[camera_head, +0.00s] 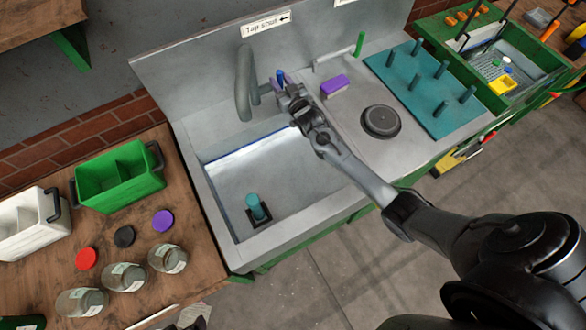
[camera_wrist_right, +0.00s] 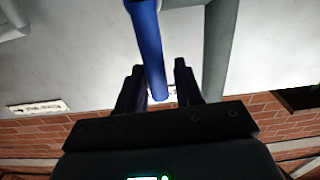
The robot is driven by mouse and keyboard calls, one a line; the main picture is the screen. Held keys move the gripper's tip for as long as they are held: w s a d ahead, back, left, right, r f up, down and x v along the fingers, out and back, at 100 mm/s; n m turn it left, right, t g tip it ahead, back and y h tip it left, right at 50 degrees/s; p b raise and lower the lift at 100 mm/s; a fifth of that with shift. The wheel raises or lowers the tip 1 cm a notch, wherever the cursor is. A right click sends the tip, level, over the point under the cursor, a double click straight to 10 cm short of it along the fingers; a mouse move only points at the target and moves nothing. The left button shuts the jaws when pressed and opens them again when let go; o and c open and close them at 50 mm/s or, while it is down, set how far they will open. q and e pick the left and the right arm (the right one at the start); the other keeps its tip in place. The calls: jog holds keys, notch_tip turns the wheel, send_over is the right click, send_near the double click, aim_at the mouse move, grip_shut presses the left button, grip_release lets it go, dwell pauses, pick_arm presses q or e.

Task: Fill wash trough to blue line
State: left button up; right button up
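The grey wash trough (camera_head: 222,185) is left of centre in the head view, with a dark blue line (camera_head: 245,148) along its inner back wall. I cannot tell whether water lies in it. A teal plug-like cylinder (camera_head: 255,206) stands on a dark square on its floor. The grey tap spout (camera_head: 243,85) rises at the back. My right gripper (camera_head: 283,88) is at the blue tap lever (camera_head: 280,76). In the right wrist view the lever (camera_wrist_right: 151,45) runs between the open fingers (camera_wrist_right: 158,72), with a gap visible at one side. My left gripper is out of view.
A purple block (camera_head: 334,86), a dark round disc (camera_head: 381,121) and a teal peg board (camera_head: 425,90) lie right of the trough. A green bin (camera_head: 120,180) and several jars (camera_head: 125,277) stand on the wooden table at left.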

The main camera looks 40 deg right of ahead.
jog(key=o, duration=0.5)
jog(key=shift+c, duration=0.2)
jog(key=shift+s, duration=0.1)
jog(key=shift+s+a+r+p, duration=0.1)
jog(key=shift+s+r+p, duration=0.05)
jog(key=shift+s+p, duration=0.45)
jog(key=s+p, duration=0.3)
jog(key=s, duration=0.1)
jog(key=shift+a, duration=0.35)
jog(key=s+p, duration=0.2)
jog(key=shift+s+a, duration=0.3)
